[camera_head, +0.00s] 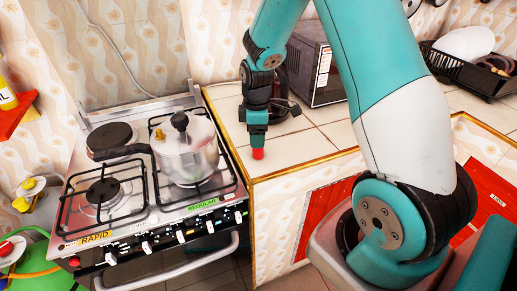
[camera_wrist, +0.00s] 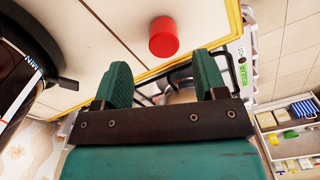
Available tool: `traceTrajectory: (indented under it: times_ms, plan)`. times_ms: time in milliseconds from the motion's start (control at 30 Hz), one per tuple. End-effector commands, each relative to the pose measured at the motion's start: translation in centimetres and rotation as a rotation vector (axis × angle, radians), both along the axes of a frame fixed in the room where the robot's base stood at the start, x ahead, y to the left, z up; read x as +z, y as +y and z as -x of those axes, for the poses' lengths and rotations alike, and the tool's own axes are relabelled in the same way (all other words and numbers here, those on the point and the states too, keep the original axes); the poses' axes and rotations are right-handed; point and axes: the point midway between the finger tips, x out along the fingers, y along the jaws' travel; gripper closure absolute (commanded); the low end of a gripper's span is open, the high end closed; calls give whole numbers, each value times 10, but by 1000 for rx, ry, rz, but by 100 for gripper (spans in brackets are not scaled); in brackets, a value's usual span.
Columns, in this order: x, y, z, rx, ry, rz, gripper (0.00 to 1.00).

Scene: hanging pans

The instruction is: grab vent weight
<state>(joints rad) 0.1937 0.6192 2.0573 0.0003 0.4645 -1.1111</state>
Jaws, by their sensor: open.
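A small red cylinder (camera_head: 258,153), which looks like the vent weight, is at the front left of the tiled counter. It shows larger in the wrist view (camera_wrist: 163,37), near the counter's yellow edge. My gripper (camera_head: 257,139) is just above the red cylinder in the head view. In the wrist view my gripper (camera_wrist: 162,66) is open, with two green fingers apart and nothing between them. The cylinder lies beyond the fingertips, roughly centred across the gap. Whether a fingertip touches it cannot be told.
A pressure cooker (camera_head: 187,153) with a black handle stands on the gas stove (camera_head: 146,222) to the left. A dark-fronted microwave (camera_head: 318,68) is behind my gripper. A black dish rack (camera_head: 480,78) is at the back right. The counter (camera_head: 312,138) right of the cylinder is clear.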

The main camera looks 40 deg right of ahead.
Motion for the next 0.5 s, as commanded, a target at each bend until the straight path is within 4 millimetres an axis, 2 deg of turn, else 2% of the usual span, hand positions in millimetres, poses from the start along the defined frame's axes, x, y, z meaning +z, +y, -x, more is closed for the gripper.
traceTrajectory:
  times_ms: [133,333,500]
  plan:
    - [-14,0,4,0,7,-1,35]
    - [-44,0,7,0,5,-1,35]
    - [-53,0,6,0,1,-1,35]
